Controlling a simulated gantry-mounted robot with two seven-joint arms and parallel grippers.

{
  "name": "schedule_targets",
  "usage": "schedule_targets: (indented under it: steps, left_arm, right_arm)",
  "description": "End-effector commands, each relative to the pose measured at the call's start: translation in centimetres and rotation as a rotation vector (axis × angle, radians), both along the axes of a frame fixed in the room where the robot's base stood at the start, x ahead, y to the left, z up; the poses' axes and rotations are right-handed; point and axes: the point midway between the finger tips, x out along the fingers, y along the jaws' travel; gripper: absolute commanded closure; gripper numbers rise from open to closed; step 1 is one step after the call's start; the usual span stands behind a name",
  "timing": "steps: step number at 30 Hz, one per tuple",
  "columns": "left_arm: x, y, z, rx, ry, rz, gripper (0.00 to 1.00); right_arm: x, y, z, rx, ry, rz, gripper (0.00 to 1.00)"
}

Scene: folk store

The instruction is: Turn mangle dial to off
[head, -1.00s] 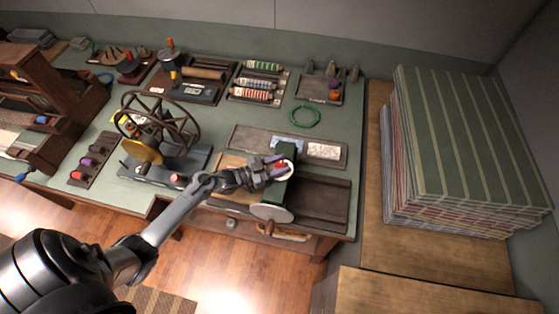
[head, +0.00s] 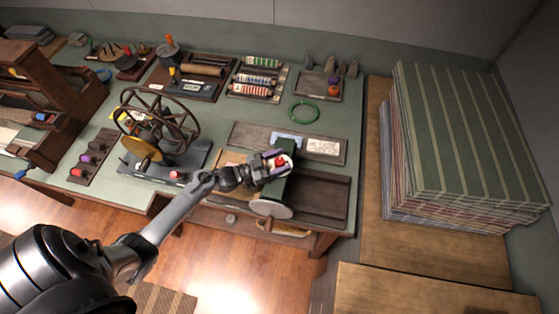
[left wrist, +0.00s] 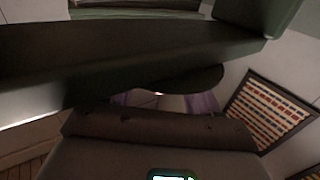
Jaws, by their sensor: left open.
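The mangle (head: 279,187) is a dark green machine with a pale round disc and crank (head: 269,208) at its front. It stands at the right end of the green-topped bench. Its dial looks like a red knob (head: 281,161) on a pale face at the top. My left gripper (head: 277,161) is open at the dial, its fingers on either side of the red knob. I cannot tell whether they touch it. Fingers and wrist hide part of the dial, so its setting is unreadable. In the left wrist view a dark slab fills much of the picture, and the dial is not recognisable.
A spoked wheel machine (head: 160,118) stands left of my arm. A dark tray (head: 325,197) lies right of the mangle. A long tray with papers (head: 246,137) and a green ring (head: 304,111) lie behind. Stacked striped boards (head: 470,140) stand at the right.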

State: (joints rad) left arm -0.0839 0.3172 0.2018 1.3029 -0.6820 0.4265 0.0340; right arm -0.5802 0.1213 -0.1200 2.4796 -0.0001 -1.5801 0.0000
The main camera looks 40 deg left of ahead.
Motion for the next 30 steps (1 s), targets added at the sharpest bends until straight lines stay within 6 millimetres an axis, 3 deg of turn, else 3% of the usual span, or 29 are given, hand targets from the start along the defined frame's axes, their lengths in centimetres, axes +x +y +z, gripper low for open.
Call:
schedule_targets:
  steps: [18, 30]
  left_arm:
    - [-8.0, 4.0, -0.2, 0.001, 0.003, 0.0, 0.38]
    - [-9.5, 4.8, 0.0, 0.0, 0.001, 0.0, 0.38]
  right_arm:
    - [0.0, 0.0, -1.3, 0.0, 0.0, 0.001, 0.57]
    - [0.0, 0.2, -1.5, 0.007, 0.0, -0.004, 0.57]
